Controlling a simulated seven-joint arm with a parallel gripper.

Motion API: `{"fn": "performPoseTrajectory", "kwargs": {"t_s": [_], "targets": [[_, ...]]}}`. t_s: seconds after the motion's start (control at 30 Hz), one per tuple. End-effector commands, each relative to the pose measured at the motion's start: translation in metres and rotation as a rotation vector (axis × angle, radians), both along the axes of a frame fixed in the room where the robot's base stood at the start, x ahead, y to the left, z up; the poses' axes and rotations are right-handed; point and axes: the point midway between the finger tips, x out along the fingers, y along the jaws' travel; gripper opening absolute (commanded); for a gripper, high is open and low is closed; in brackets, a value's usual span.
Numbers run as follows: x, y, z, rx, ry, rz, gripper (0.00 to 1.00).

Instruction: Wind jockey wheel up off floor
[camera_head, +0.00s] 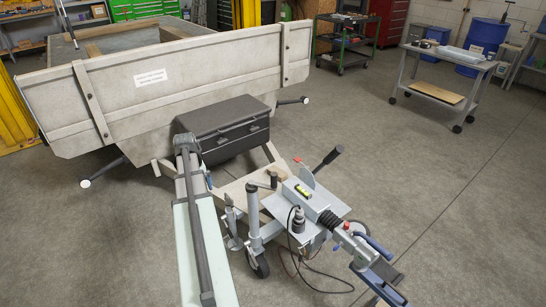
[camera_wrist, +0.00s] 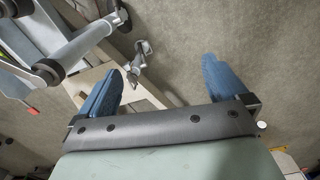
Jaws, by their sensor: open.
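The jockey wheel (camera_head: 259,265) rests on the floor under the trailer's drawbar in the head view. Its upright grey tube (camera_head: 253,208) has a crank arm with a dark handle (camera_head: 273,178) at the top. In the wrist view, a grey tube (camera_wrist: 80,47) with round ends shows at upper left; it looks like part of the jockey wheel assembly, but I cannot be sure. My gripper (camera_wrist: 163,68) is open and empty, its two blue fingers wide apart. The tube lies left of the left finger, apart from it. The fingers are not clear in the head view.
A second grey post with a foot (camera_head: 235,243) stands left of the jockey wheel. A black box (camera_head: 222,124) sits on the drawbar before the grey trailer (camera_head: 165,82). A cable (camera_head: 322,288) lies near the coupling (camera_head: 345,238). Floor at the right is clear before a cart (camera_head: 440,88).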

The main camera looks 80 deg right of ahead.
Motion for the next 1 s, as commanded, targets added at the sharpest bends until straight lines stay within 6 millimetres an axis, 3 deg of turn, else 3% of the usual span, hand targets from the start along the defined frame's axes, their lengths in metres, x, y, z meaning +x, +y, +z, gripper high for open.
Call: {"fn": "performPoseTrajectory", "kwargs": {"t_s": [0.1,0.3,0.6,0.8,1.0], "targets": [[-0.043,-0.032,0.015,-0.001,-0.001,-0.071,1.00],[-0.118,-0.072,0.039,0.000,0.000,-0.177,1.00],[-0.228,-0.109,0.074,0.001,0.000,-0.324,1.00],[-0.268,-0.117,0.086,0.001,0.000,-0.374,1.00],[-0.278,-0.118,0.085,0.003,0.001,-0.385,1.00]]}}
